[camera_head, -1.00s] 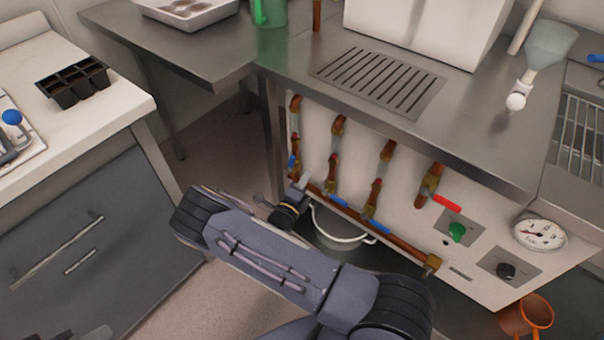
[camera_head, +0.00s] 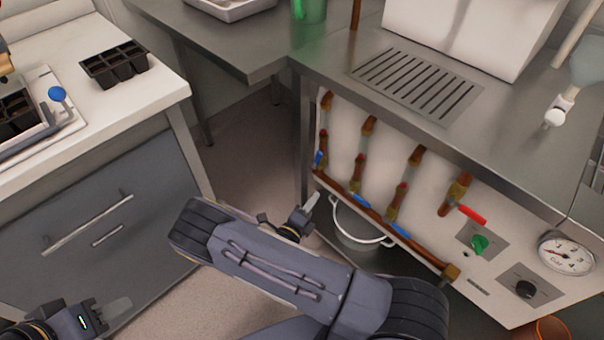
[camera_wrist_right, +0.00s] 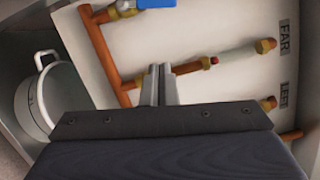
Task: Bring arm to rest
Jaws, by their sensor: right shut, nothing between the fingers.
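My right gripper (camera_head: 311,204) is at the middle of the head view, beyond my grey arm link, in front of the pipe panel below the steel bench. In the right wrist view its two grey fingers (camera_wrist_right: 158,86) are together with nothing between them, and the copper pipes (camera_wrist_right: 100,50) lie beyond. My left gripper (camera_head: 117,307) is at the lower left of the head view, over the floor by the grey drawer front. Its fingers are seen from one side, so its opening is unclear. I see nothing held in it.
A steel bench (camera_head: 330,75) overhangs the pipe panel (camera_head: 385,145), which has a red-handled valve (camera_head: 472,215) and a gauge (camera_head: 566,254). A white pot (camera_head: 352,226) stands below. A white counter (camera_head: 150,90) with a black seedling tray (camera_head: 114,66) is at left. Open floor lies between.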

